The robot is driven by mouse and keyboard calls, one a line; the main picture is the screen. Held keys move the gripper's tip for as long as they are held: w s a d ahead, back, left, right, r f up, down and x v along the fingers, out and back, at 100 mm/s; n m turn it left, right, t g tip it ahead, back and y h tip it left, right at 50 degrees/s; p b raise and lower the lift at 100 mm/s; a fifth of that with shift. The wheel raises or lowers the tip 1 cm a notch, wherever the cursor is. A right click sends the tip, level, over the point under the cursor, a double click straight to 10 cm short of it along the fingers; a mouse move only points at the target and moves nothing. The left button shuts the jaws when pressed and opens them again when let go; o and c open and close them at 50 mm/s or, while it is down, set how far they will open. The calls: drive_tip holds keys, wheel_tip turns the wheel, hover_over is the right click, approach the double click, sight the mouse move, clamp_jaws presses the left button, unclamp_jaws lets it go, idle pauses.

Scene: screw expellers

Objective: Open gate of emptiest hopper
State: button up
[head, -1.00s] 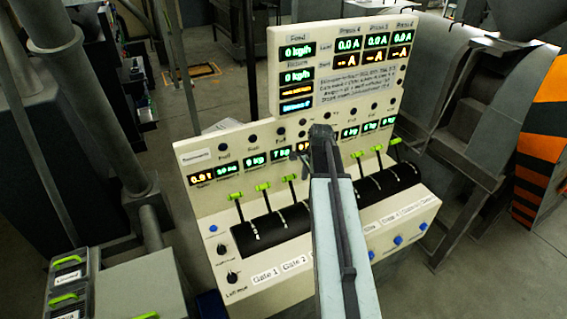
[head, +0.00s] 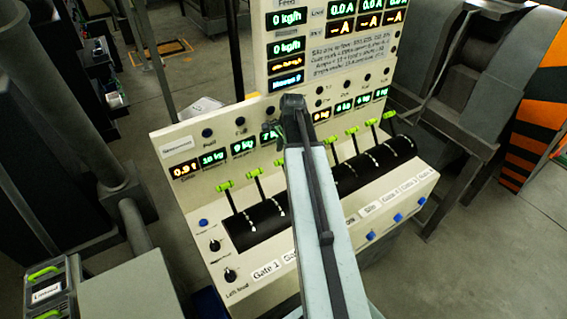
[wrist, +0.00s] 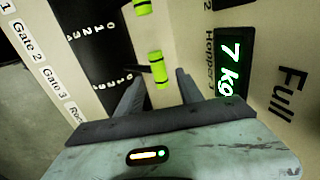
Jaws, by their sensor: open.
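A cream control panel (head: 177,204) carries a row of upright levers with green handles on a black slotted strip. Below it, a Gate 1 label (head: 265,272) shows. Green digits read about 10 kg (head: 211,158), 9 kg (head: 243,147) and 7 kg (head: 270,137). In the wrist view, my gripper (wrist: 158,78) is open. A green lever handle (wrist: 159,70) shows between and just beyond its fingertips; contact is not clear. The 7 kg hopper display (wrist: 232,62) is to its right, and Gate 2 (wrist: 26,43) and Gate 3 (wrist: 54,82) labels are to its left.
More green levers (head: 352,131) stand right of my arm. Blue buttons (head: 398,217) and black knobs (head: 231,275) are on the panel front. A readout board (head: 315,60) rises behind. A case (head: 47,290) with green latches is at lower left. Grey machinery is on the right.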

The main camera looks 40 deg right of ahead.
sight(283, 159)
drive_tip(key=f+b, duration=0.1)
drive_tip(key=f, duration=0.1)
drive_tip(key=f+b, duration=0.1)
drive_tip(key=f, duration=0.1)
drive_tip(key=shift+w+b, duration=0.3)
drive_tip(key=shift+w, duration=0.05)
drive_tip(key=shift+r, duration=0.15)
drive_tip(key=shift+s+r, duration=0.1)
clamp_jaws()
idle(0.8)
